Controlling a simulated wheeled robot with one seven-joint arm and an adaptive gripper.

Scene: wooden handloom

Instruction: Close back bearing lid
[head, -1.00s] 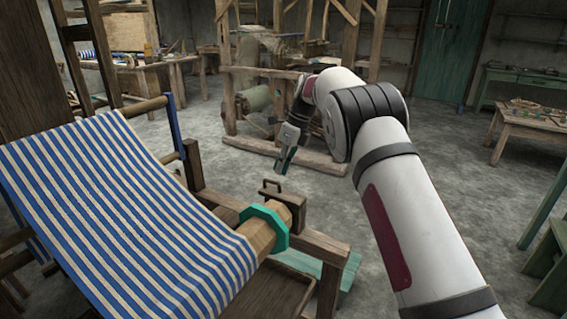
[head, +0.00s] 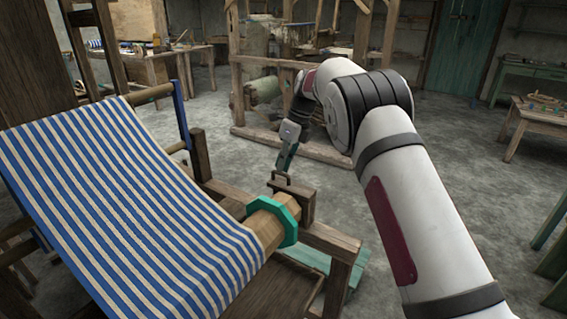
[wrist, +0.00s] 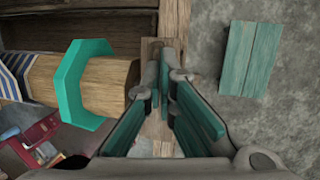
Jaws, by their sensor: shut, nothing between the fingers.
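The back bearing lid (head: 306,203) is a dark wooden block with a small handle, beside the end of the wooden cloth beam (head: 262,228). It looks upright, its face toward the beam; its exact hinge angle cannot be told. A teal octagonal collar (head: 286,222) rings the beam, and it also shows left of the fingers in the wrist view (wrist: 72,88). My gripper (head: 284,170) is shut and empty, pointing down just above the handle. Whether it touches the handle cannot be told. In the wrist view my gripper (wrist: 167,62) hides much of the wood below.
Blue-and-white striped cloth (head: 110,190) runs over the loom at left. The loom's wooden frame rail (head: 330,240) extends right of the beam. A teal board (wrist: 250,58) lies beside the frame. Open grey floor (head: 215,150) lies behind the loom.

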